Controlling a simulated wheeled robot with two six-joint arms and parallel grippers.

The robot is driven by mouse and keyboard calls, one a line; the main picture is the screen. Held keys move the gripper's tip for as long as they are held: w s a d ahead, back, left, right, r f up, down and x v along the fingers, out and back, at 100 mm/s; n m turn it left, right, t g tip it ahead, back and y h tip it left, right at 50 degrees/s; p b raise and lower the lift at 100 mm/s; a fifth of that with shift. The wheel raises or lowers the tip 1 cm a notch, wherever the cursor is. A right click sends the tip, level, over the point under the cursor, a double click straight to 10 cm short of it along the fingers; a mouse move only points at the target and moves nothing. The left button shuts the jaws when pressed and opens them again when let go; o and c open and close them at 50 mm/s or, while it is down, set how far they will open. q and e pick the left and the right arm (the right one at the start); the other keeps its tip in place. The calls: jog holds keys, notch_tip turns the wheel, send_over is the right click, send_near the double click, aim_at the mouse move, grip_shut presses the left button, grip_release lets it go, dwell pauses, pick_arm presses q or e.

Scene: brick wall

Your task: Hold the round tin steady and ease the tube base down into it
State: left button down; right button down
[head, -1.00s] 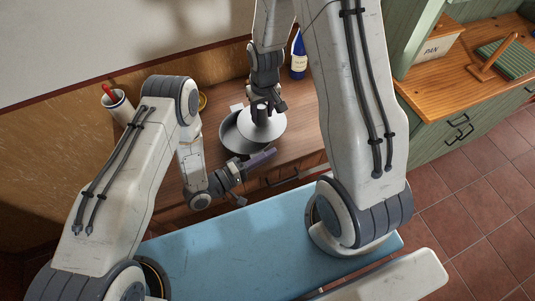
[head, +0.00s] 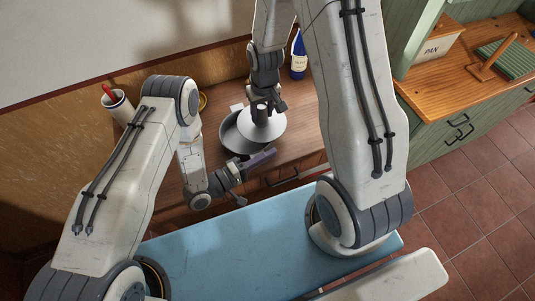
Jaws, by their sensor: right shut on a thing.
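The round tin (head: 231,140), dark grey, stands on the brown wooden worktop in the head view. The tube base (head: 264,127), a paler grey disc with a short upright tube, is above the tin and offset to its right, covering part of the opening. My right gripper (head: 264,106) comes down from above and is shut on the tube. My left gripper (head: 258,175) is at the tin's near side with its fingers apart. Its upper finger lies close to the tin's near wall; I cannot tell whether they touch.
A blue bottle (head: 298,57) stands behind and right of my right gripper. A white cup with a red-handled item (head: 117,103) is at the left. The wooden worktop (head: 302,115) is bare right of the tube base. A blue surface (head: 230,255) lies in front.

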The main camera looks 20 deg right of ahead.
aim_at(247, 128)
dwell(0.4)
jog(key=a+r, duration=0.2)
jog(key=a, duration=0.1)
jog(key=a+r, duration=0.1)
jog(key=a, duration=0.1)
jog(key=shift+s+r, duration=0.15)
jog(key=shift+f, duration=2)
jog(key=shift+f, duration=0.6)
dwell(1.1)
jog(key=shift+f, duration=0.35)
jog(key=shift+f, duration=0.15)
dwell(0.7)
jog(key=shift+f, duration=0.35)
jog(key=shift+f, duration=0.3)
dwell(0.6)
jog(key=shift+f, duration=0.35)
